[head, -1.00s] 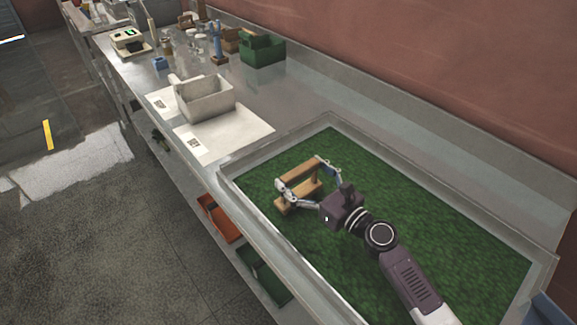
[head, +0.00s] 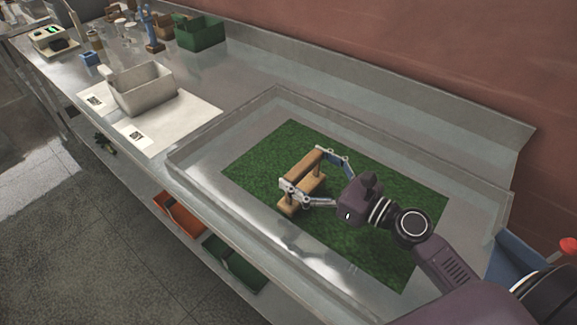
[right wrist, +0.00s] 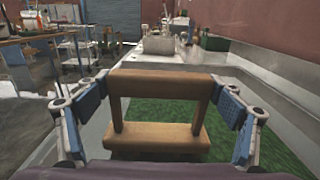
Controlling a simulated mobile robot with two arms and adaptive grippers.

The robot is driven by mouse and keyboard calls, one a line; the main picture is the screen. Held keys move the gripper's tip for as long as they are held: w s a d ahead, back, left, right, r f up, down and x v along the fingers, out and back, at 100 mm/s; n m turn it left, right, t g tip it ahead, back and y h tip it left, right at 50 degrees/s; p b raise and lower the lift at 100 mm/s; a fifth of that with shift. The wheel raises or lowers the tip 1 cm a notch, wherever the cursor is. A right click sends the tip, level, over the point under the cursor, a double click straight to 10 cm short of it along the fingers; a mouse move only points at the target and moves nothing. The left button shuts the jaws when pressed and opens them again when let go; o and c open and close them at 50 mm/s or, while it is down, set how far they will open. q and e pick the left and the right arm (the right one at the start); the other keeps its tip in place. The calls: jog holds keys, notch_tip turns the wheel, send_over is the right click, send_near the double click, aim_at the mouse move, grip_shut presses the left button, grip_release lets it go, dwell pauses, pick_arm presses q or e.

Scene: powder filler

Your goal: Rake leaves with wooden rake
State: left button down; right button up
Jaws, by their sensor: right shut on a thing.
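The wooden rake (head: 304,166) is a light brown frame with an upper bar, two posts and a lower bar. My right gripper (head: 303,169) is shut on it, its blue-padded fingers at the two ends of the upper bar. The rake also shows in the right wrist view (right wrist: 160,83), upright between the fingers. The green leaf layer (head: 385,190) is a textured rectangle in the middle of the metal tray (head: 210,160). The rake's lower bar is over the layer's near left part; I cannot tell whether it touches. My left gripper is not in view.
A pale open box (head: 143,92) stands on white printed sheets (head: 185,112) left of the tray. A green crate (head: 200,33) stands behind it. Orange (head: 180,215) and green bins (head: 235,262) sit under the bench. A wall runs behind.

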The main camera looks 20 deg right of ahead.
jog(key=w+d+v, duration=0.1)
jog(key=d+v, duration=0.1)
jog(key=v, duration=1.1)
jog(key=w+d+p+v, duration=0.1)
jog(key=d+v, duration=0.1)
jog(key=v, duration=1)
jog(key=w+d+v, duration=0.2)
jog(key=v, duration=1.1)
notch_tip(320, 180, up, 7)
jog(key=p, duration=0.9)
jog(key=shift+s+f, duration=0.25)
jog(key=shift+s, duration=0.05)
jog(key=w+a+f+n+g+y+b, duration=0.3)
jog(key=w+a+f+y+b, duration=0.1)
jog(key=w+a, duration=0.9)
jog(key=w+a+r+n+g+b, duration=0.1)
jog(key=w+a, duration=0.2)
jog(key=a, duration=0.4)
jog(key=w+a+r+g+y+b, duration=0.1)
jog(key=w+a+r+b, duration=0.1)
jog(key=a, duration=0.5)
jog(key=shift+w+a+r+n+y, duration=0.3)
jog(key=shift+w+a+n, duration=0.1)
jog(key=shift+w, duration=0.25)
